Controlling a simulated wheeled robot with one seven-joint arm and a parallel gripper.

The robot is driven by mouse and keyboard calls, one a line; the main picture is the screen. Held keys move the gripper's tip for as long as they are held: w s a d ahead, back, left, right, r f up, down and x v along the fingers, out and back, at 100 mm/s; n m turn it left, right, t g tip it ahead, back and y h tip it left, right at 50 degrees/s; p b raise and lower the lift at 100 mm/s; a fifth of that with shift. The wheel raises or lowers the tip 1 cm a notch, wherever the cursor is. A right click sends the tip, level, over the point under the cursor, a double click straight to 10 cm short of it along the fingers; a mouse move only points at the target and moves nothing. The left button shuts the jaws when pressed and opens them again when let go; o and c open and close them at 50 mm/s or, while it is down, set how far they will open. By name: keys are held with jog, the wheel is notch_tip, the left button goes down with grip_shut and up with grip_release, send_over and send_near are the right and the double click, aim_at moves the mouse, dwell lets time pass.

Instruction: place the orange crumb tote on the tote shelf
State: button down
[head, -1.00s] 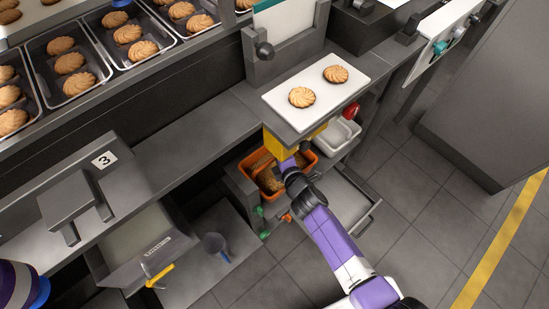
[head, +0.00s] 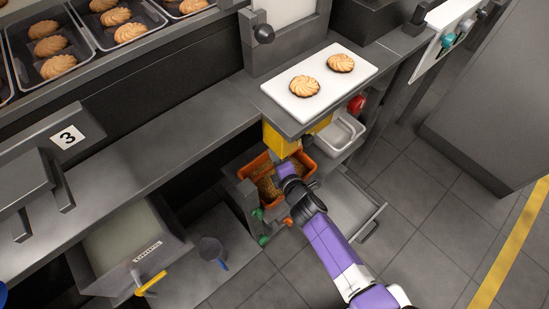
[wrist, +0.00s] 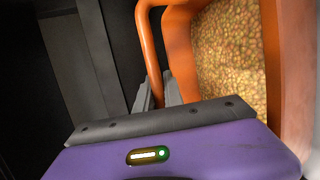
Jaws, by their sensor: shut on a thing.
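The orange crumb tote (head: 305,156) is under the counter in the head view, below a yellow block and partly hidden by it and by my arm. Brown-gold crumbs lie in it, and they fill much of the right side of the wrist view. My gripper (wrist: 158,98) is shut on the tote's orange handle (wrist: 146,50), which rises as a bar beside the tote wall. In the head view my purple and black wrist reaches over the tote's front and hides the fingertips. I cannot tell whether the tote rests on a surface, nor which ledge is the tote shelf.
A white tray with two biscuits (head: 322,82) sits on the counter above the tote. The yellow block (head: 277,138) hangs under it. A white container (head: 340,130) stands right of the tote, and a grey drawer with a handle (head: 368,230) is below. Floor is clear at right.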

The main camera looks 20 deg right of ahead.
jog(key=shift+r, duration=0.1)
jog(key=c, duration=1.5)
grip_release()
jog(key=shift+f, duration=0.2)
jog(key=shift+o, duration=0.2)
jog(key=p+v, duration=0.3)
jog(key=v, duration=0.9)
jog(key=shift+r, duration=0.2)
